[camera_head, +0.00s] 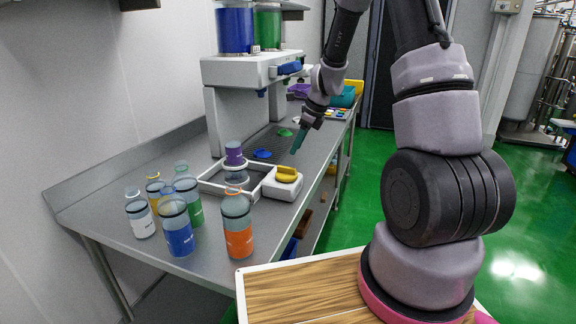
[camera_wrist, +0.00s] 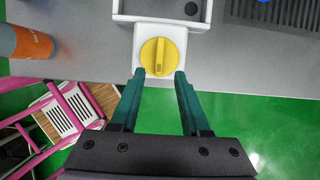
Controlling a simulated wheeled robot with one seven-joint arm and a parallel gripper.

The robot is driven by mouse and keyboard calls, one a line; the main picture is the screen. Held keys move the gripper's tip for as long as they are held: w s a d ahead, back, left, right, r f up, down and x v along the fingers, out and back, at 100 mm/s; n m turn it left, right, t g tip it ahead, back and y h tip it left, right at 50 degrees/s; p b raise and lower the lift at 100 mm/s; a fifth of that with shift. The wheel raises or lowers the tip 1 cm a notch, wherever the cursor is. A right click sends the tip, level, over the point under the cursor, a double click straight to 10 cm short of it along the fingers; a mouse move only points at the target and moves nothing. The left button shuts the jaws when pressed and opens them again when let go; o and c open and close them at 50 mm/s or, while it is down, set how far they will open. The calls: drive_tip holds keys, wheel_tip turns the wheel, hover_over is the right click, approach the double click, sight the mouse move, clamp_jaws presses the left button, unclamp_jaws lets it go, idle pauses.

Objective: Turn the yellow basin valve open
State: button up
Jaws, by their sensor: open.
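The yellow basin valve (camera_head: 287,174) is a round yellow knob with a raised handle on a white block (camera_head: 283,188) at the table's front edge. The block adjoins the white-rimmed basin (camera_head: 213,186). In the wrist view the knob (camera_wrist: 158,57) is at upper middle, its raised handle running up and down the picture. My gripper (camera_head: 296,147) is above and behind the valve in the head view, pointing down. In the wrist view its two teal fingers (camera_wrist: 163,76) are apart, empty, with their tips just below the knob. I cannot tell the exact height gap.
Several bottles, including an orange-labelled one (camera_head: 238,232), stand at the table's front left. A dispenser machine (camera_head: 240,68) stands behind. A dark grate (camera_head: 268,144) lies beyond the basin. Green floor (camera_head: 350,190) is clear right of the table.

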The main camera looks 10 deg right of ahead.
sight(286, 172)
drive_tip(key=x, duration=0.8)
drive_tip(key=shift+a+f, duration=0.1)
drive_tip(key=shift+f, duration=0.25)
clamp_jaws()
